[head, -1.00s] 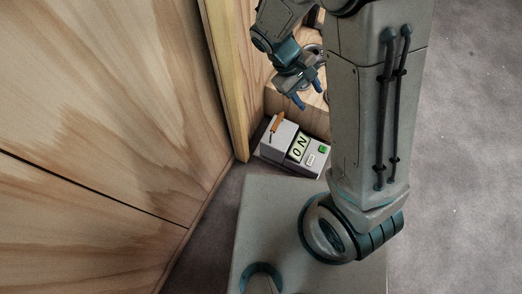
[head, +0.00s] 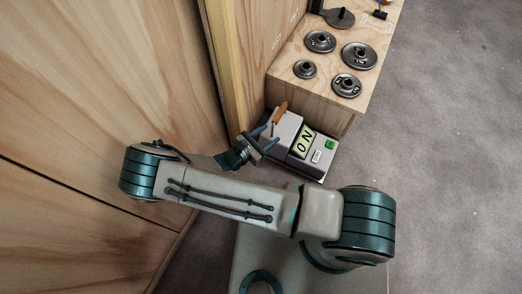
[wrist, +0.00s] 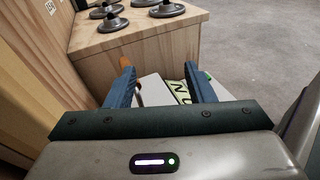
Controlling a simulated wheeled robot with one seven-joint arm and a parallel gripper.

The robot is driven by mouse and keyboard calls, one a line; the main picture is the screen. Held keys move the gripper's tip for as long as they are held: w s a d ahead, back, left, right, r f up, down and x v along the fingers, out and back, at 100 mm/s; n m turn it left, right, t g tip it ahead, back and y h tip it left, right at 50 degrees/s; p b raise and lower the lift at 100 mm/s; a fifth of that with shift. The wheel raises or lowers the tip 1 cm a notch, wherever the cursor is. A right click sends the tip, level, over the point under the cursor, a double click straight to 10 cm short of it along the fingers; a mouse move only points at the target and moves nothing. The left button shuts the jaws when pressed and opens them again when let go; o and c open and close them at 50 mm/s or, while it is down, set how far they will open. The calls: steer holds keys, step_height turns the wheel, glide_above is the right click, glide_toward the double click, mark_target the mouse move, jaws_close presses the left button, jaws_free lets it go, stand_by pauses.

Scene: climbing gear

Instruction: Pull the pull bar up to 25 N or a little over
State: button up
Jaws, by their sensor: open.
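The pull bar (head: 281,110) is an orange-brown bar at the left end of a grey force gauge (head: 286,128) on the floor, close to the wooden wall. The gauge's display (head: 303,141) reads 0 N, and a green button (head: 330,144) sits to its right. My gripper (head: 267,137) is open and empty, just left of the gauge and apart from the bar.
A wooden bench (head: 315,100) behind the gauge carries several round dark weights (head: 359,56). The wooden wall (head: 110,80) with a yellow edge post (head: 226,70) rises close on the left. The grey floor (head: 450,150) on the right is clear.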

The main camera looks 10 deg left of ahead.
mark_target(277, 119)
step_height(277, 119, down, 9)
steer(key=a+n+t+y+b, duration=0.25)
steer(key=n+t+y, duration=0.2)
steer(key=n, duration=0.25)
steer(key=b+x, duration=0.3)
steer(key=x, duration=1.1)
steer(key=shift+d+r+b, duration=0.1)
steer(key=shift+d+b, duration=0.1)
steer(key=shift+b, duration=0.1)
steer(key=shift+s, duration=0.1)
jaws_close()
